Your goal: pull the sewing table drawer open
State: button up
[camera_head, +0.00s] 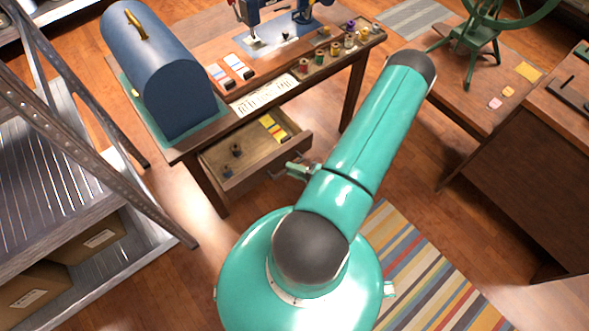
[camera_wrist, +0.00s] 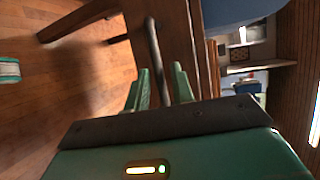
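The sewing table (camera_head: 190,140) stands at the upper middle of the head view. Its wooden drawer (camera_head: 213,186) is pulled out, with its inside showing dark spools and yellow pieces. My gripper (camera_head: 296,170) is at the drawer's front, partly hidden by my arm. In the wrist view my gripper (camera_wrist: 160,88) has its two green fingers apart. The dark bar handle (camera_wrist: 153,45) runs between them, with a gap visible on either side. The drawer front (camera_wrist: 177,40) is just beyond the handle. Whether a fingertip touches the handle cannot be told.
A blue domed case (camera_head: 160,70), a sewing machine (camera_head: 262,28) and several spools stand on the tabletop. A metal shelf with boxes (camera_head: 90,242) is at left, a wooden desk (camera_head: 520,170) at right. A striped rug (camera_head: 430,270) lies on open floor.

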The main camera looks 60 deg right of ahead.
jog(key=shift+o, duration=0.5)
jog(key=v, duration=1.3)
jog(key=shift+s, duration=0.4)
